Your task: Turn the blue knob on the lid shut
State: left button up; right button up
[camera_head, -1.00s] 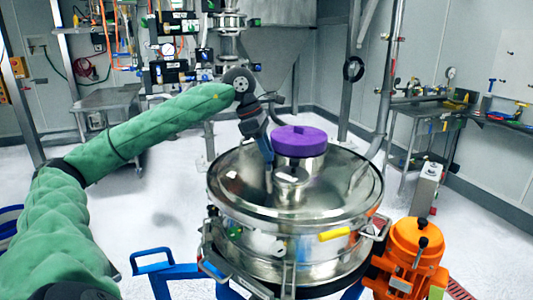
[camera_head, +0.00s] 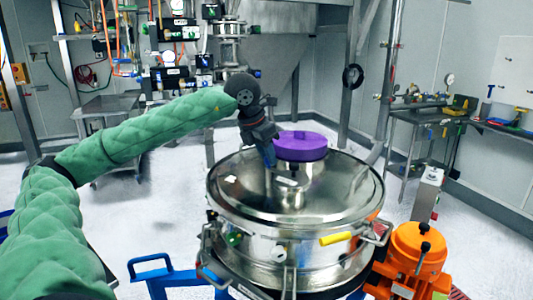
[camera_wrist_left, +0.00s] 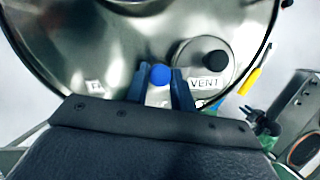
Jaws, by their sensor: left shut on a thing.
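The round steel lid (camera_head: 335,195) tops the sifter, with a purple cap (camera_head: 301,146) on a short neck. My left gripper (camera_head: 268,168) reaches down onto the lid, just left of the purple cap. In the left wrist view, the blue knob (camera_wrist_left: 160,75) sits between the two blue fingers of my left gripper (camera_wrist_left: 159,90), which is shut on it. The knob's lower part is hidden by the fingers, and in the head view the knob cannot be made out. My right gripper is not in view.
In the wrist view, a black cap (camera_wrist_left: 216,60) with a VENT label stands just right of the fingers. A yellow handle (camera_head: 335,238) and clamps line the sifter's rim. An orange motor (camera_head: 418,250) stands at right. A blue frame (camera_head: 152,262) stands low at left.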

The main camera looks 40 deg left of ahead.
pick_arm(q)
jog(key=shift+r+n, duration=0.1)
jog(key=shift+n, duration=0.3)
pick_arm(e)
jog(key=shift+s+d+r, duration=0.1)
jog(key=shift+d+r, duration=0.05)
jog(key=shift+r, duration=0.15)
pick_arm(q)
jog(key=o, duration=0.8)
jog(key=shift+o, duration=1)
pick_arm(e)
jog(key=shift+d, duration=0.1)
pick_arm(q)
jog(key=shift+s+r, duration=0.2)
jog(key=shift+r, duration=0.2)
jog(key=v, duration=0.6)
jog(key=shift+r, duration=0.4)
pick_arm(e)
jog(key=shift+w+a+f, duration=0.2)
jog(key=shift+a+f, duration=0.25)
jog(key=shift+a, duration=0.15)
pick_arm(q)
jog(key=shift+s+d, duration=0.1)
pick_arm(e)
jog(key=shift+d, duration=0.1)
